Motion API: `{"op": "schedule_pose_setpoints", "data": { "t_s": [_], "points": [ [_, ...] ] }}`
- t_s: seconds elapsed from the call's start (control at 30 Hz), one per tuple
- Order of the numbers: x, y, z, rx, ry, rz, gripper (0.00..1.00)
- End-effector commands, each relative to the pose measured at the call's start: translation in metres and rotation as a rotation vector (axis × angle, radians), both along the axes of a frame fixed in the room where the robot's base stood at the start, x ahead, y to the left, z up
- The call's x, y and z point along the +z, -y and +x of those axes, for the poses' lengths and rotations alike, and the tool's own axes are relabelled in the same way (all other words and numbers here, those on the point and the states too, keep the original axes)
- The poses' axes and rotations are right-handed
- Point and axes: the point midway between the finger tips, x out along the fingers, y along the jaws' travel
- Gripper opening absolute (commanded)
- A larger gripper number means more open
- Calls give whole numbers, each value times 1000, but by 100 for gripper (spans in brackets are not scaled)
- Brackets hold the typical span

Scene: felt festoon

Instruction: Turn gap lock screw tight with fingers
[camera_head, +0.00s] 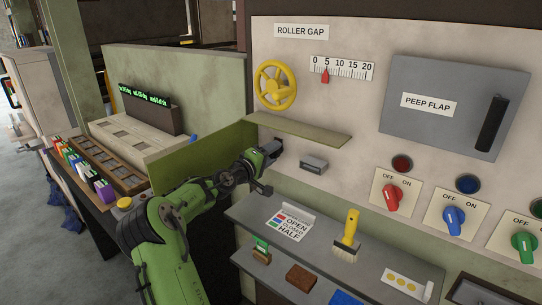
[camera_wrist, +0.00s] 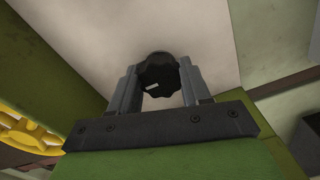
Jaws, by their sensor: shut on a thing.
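The gap lock screw is a black lobed knob (camera_wrist: 159,78) with a small white mark, on the pale panel. In the wrist view it sits between the two grey fingers of my gripper (camera_wrist: 158,85), which are shut on it. In the head view my gripper (camera_head: 268,160) reaches the panel under the olive shelf (camera_head: 298,129), and the knob (camera_head: 278,144) is mostly hidden by it. The yellow handwheel (camera_head: 275,86) is above. The roller gap scale (camera_head: 342,68) has its red pointer (camera_head: 325,77) near 5.
A small grey box (camera_head: 313,164) sticks out of the panel just right of my gripper. Below is a grey ledge with a label card (camera_head: 290,224) and a yellow brush (camera_head: 347,234). Red (camera_head: 391,197), blue (camera_head: 453,220) and green (camera_head: 523,247) switches are to the right.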

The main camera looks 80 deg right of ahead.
Motion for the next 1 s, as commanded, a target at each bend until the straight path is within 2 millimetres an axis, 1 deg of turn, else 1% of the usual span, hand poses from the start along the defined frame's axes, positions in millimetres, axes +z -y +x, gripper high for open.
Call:
{"op": "schedule_pose_setpoints", "data": {
  "t_s": [0.23,0.27,0.4,0.67,0.77,0.87,1.0],
  "points": [
    [-1,0,-1,-3,0,5,17],
    [-1,0,-1,-3,0,5,50],
    [-1,0,-1,-2,-1,3,72],
    [-1,0,0,0,-1,3,73],
    [0,-7,4,0,-1,3,73],
    [0,-26,13,3,-1,5,73],
    [0,-63,29,5,-1,6,73]
  ]
}}
